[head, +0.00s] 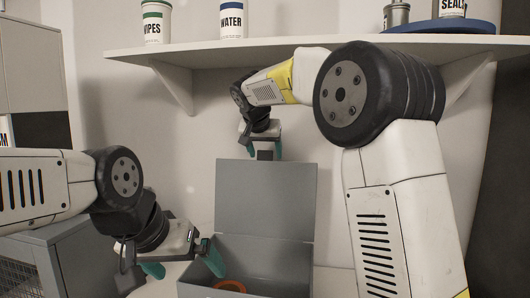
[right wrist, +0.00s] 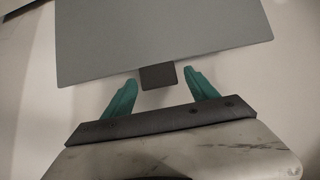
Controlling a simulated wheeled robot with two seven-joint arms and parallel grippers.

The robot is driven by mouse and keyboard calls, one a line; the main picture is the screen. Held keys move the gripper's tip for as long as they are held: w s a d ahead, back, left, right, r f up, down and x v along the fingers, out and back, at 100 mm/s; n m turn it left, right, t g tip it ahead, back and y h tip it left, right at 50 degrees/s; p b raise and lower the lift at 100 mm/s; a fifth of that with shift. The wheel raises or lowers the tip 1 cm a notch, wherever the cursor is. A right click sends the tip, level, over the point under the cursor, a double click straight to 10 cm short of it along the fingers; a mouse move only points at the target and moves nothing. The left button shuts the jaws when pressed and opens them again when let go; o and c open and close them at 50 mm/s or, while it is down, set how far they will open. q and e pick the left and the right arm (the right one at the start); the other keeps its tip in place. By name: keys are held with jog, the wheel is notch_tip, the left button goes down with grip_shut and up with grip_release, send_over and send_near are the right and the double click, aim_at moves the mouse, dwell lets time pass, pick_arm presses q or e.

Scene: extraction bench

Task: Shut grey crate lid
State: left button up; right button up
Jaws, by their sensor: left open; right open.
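The grey crate (head: 265,262) stands on the bench at the bottom centre of the head view. Its lid (head: 265,198) stands up, open, at the back of the crate. In the right wrist view, the lid (right wrist: 165,40) fills the top, with a dark tab (right wrist: 158,77) at its edge. My right gripper (right wrist: 160,95) is open, its teal fingers on either side of the tab, with gaps. My left gripper (head: 184,268) is open at the crate's left side, one finger over the crate's inside. Contact cannot be told.
An orange round thing (head: 229,286) lies in the crate. A white shelf (head: 300,50) above carries a WIPES tub (head: 156,22), a WATER tub (head: 231,20) and a blue round tray (head: 440,27). A grey cabinet (head: 85,262) stands at left.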

grip_shut()
jog(key=shift+s, duration=0.15)
